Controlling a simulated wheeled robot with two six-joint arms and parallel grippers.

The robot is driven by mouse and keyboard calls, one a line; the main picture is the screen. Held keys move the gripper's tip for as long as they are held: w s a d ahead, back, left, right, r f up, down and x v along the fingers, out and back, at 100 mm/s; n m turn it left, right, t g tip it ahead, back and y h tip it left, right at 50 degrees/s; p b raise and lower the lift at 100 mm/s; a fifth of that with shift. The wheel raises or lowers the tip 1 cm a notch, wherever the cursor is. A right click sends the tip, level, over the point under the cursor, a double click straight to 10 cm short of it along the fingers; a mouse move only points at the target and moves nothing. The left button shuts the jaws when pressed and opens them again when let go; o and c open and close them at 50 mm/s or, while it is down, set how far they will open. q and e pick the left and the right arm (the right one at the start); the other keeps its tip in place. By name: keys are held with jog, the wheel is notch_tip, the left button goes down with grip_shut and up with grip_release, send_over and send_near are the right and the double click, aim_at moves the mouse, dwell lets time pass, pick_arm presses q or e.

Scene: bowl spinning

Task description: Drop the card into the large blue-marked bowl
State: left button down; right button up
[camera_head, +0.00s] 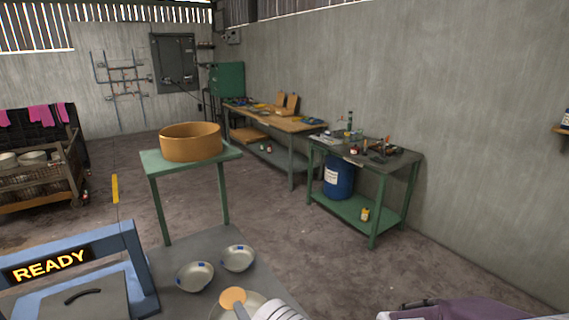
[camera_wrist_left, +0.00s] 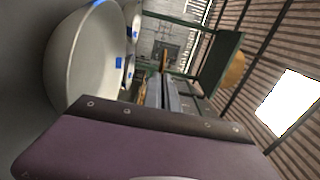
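Two pale metal bowls with blue marks, one at left (camera_head: 195,276) and one at right (camera_head: 238,258), stand on a grey table.
A blue-framed READY sign (camera_head: 48,267) stands at left. A white ribbed object (camera_head: 280,311) is at the bottom edge. Behind are a green table (camera_head: 180,166) with a wooden drum (camera_head: 190,142), and workbenches along the wall. Open floor lies between them.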

pick_arm(q)
notch_tip(320, 180, down, 4)
jog(key=shift+w+f+b, duration=0.1)
jog(key=shift+f+b, duration=0.15)
jog(key=shift+b, duration=0.95)
jog(key=shift+r, duration=0.1)
jog(key=c, duration=1.6)
grip_release()
jog(key=b+v, duration=0.1)
jog(key=v, duration=0.8)
